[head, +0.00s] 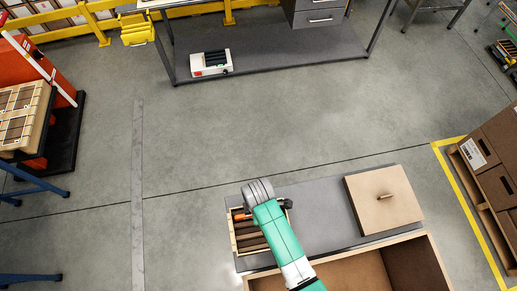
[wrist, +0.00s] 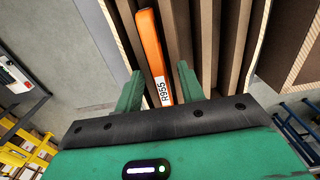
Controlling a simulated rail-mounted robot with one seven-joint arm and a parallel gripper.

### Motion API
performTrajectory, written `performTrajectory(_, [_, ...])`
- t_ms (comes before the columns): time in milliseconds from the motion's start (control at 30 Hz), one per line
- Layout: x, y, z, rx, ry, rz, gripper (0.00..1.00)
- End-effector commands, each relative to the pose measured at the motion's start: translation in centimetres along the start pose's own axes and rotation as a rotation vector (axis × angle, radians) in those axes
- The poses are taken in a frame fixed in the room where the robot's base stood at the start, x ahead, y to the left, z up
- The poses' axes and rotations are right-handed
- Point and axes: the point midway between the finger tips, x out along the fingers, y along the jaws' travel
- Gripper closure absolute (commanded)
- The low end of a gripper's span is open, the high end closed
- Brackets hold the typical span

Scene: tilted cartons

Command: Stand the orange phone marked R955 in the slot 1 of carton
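The orange phone marked R955 (wrist: 152,50) stands on edge in the wrist view, label end towards me. My wrist hides part of the carton. No slot number is readable.
A brown box with a knobbed lid (head: 383,199) is at the right of the grey table (head: 318,208). A large open box (head: 350,272) is at the near edge. Bare table lies between carton and lid. Stacked cartons (head: 490,160) stand far right.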

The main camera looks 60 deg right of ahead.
Motion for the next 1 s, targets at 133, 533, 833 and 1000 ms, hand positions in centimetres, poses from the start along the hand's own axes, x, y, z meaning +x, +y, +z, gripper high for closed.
performTrajectory(133, [-2.8,0.1,0.0,0.000,0.001,0.005,0.61])
performTrajectory(533, [-7.6,0.0,0.0,0.000,0.000,0.001,0.61])
performTrajectory(833, [-7.6,0.0,0.0,0.000,0.000,0.001,0.61])
performTrajectory(1000, [-8.3,0.0,0.0,0.000,0.000,0.001,0.61])
